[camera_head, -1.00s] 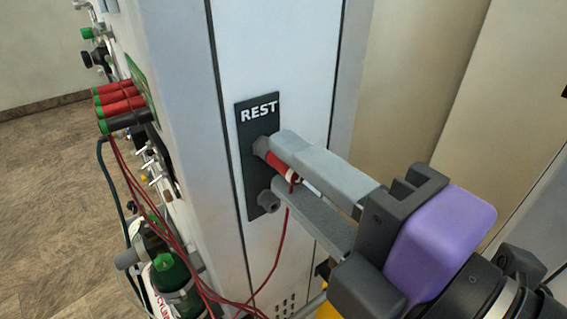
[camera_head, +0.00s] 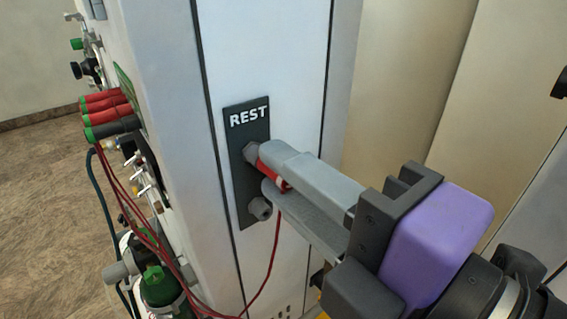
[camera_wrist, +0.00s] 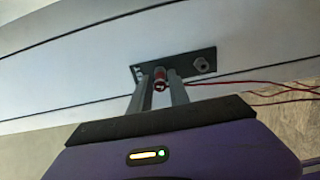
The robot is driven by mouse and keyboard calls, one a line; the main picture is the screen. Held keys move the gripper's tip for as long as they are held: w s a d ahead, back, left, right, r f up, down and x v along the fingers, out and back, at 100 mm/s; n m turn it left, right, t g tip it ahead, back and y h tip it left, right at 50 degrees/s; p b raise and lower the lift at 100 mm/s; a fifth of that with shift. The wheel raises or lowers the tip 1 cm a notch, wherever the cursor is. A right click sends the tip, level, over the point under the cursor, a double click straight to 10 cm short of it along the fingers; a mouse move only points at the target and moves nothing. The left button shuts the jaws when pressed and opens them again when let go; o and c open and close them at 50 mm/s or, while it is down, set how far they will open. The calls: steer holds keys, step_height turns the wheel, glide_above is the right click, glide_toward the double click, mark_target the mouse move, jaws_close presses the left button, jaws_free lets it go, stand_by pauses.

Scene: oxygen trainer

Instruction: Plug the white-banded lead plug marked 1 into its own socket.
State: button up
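The red lead plug (camera_head: 267,168) with a white band sits at the upper grey fitting of the dark REST plate (camera_head: 232,175). Its front end meets the fitting, and its red lead hangs down below my fingers. My gripper (camera_head: 275,175) has one finger above the plug and one below, both close against it. In the wrist view the plug (camera_wrist: 160,80) shows end-on between the two fingers. I cannot read a number on it. On the panel's left side, several plugs, red ones (camera_head: 105,108) and a dark one, stick out with green ends; I cannot tell which socket belongs to the plug.
A second, empty grey fitting (camera_head: 260,208) is on the lower part of the REST plate. Red leads (camera_head: 150,235) loop down the left side. A green cylinder (camera_head: 160,287) and valves stand low on the left. Bare white panel lies right of the plate.

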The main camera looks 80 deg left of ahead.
jaws_close()
steer(key=shift+w+d, duration=0.1)
steer(key=shift+b+v, duration=1.05)
steer(key=shift+v, duration=1.35)
